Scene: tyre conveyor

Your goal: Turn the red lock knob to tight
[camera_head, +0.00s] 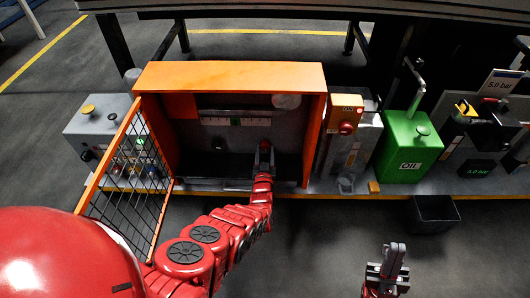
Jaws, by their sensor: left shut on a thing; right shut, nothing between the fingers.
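My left gripper (265,152) reaches through the open front of the orange cabinet (232,76), at its lower right inside. It is shut on a small part there, taken to be the red lock knob, which the fingers and wrist hide. The knob's turn angle cannot be seen. A scale strip (236,121) with a green mark runs across the panel above the gripper. My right gripper (392,262) is shut and empty over the floor at the lower right, apart from everything.
The cabinet's mesh door (137,165) stands open at the left. Right of the cabinet are an orange-topped box with a red button (346,128), a green oil can (409,145) and a dark bin (434,212). A grey unit (97,126) stands left. The front floor is clear.

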